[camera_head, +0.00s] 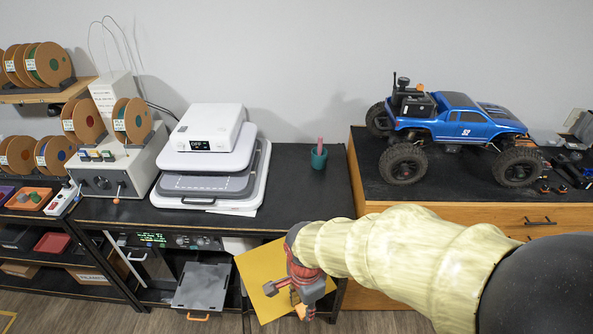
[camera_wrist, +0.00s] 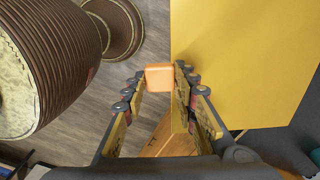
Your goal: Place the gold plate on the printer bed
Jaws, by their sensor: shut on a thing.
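The gold plate (camera_head: 258,272) is a flat yellow sheet, tilted, in front of the dark bench's lower right side. In the wrist view the plate (camera_wrist: 245,60) fills the upper right. My gripper (camera_head: 304,306) is at its lower right edge. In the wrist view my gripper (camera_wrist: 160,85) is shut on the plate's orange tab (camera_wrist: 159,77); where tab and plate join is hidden. A grey plate with an orange handle (camera_head: 203,286) sticks out of the lower shelf, left of the gold plate, below a panel with green text. It may be the printer bed; I cannot tell surely.
A white layered machine (camera_head: 208,150) with a grey outlined tray stands on the dark bench (camera_head: 300,208), near a teal cup (camera_head: 319,158). A blue crawler (camera_head: 460,125) stands on the right cabinet. Spools fill the left shelves. Grey floor (camera_wrist: 75,110) is open below my gripper.

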